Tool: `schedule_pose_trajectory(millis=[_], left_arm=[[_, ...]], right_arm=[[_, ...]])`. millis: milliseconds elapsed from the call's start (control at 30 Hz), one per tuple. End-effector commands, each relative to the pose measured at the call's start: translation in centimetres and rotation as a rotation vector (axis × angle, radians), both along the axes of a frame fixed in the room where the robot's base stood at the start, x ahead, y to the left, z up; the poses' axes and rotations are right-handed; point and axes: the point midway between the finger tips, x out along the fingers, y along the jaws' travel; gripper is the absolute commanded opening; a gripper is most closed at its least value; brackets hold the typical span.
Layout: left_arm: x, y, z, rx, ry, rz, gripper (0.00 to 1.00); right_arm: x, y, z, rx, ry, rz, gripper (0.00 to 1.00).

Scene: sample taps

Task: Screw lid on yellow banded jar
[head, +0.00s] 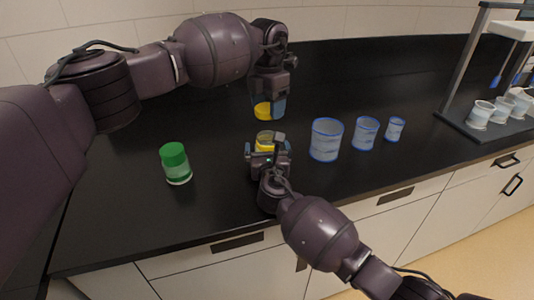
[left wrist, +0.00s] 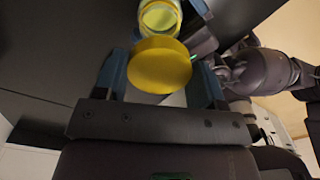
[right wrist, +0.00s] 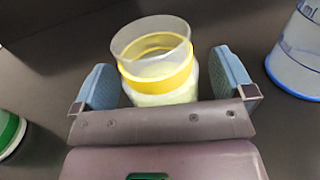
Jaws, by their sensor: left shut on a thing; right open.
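The yellow banded jar (head: 264,143) stands upright and open on the black counter. In the right wrist view the clear jar with its yellow band (right wrist: 158,78) sits between the fingers of my right gripper (right wrist: 165,85), which is open with a gap on each side. My left gripper (head: 267,108) is shut on the yellow lid (head: 263,110) and holds it above and a little behind the jar. In the left wrist view the lid (left wrist: 159,65) is between the fingers, and the jar's open mouth (left wrist: 159,17) shows past it, apart from the lid.
A green-lidded jar (head: 175,163) stands to the left. Clear blue-rimmed beakers (head: 326,140), (head: 365,134), (head: 395,129) stand to the right. A rack with several small cups (head: 480,115) is at the far right. The counter behind the beakers is clear.

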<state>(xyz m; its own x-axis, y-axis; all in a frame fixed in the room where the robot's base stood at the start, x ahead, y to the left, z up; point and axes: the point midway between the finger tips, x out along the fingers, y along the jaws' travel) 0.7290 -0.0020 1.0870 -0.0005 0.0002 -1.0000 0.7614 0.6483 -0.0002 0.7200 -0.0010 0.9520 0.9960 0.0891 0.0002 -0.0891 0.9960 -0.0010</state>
Motion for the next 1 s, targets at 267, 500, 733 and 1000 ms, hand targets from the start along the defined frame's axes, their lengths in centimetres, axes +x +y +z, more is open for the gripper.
schedule_pose_trajectory(millis=[267, 500, 733, 1000], left_arm=[[0.0, 0.0, 0.0, 0.000, 0.000, 0.000, 0.42], [0.0, 0.0, 0.0, 0.000, 0.000, 0.000, 0.42], [0.0, 0.0, 0.0, 0.000, 0.000, 0.000, 0.42], [0.0, 0.0, -1.5, 0.000, 0.003, 0.000, 0.42]], right_arm=[[0.1, 0.0, 0.0, 0.001, 0.001, 0.000, 1.00], [0.1, 0.0, 0.0, 0.001, 0.001, 0.000, 0.68], [0.1, 0.0, 0.0, 0.001, 0.001, 0.000, 0.33], [0.1, 0.0, 0.0, 0.001, 0.001, 0.000, 0.30]])
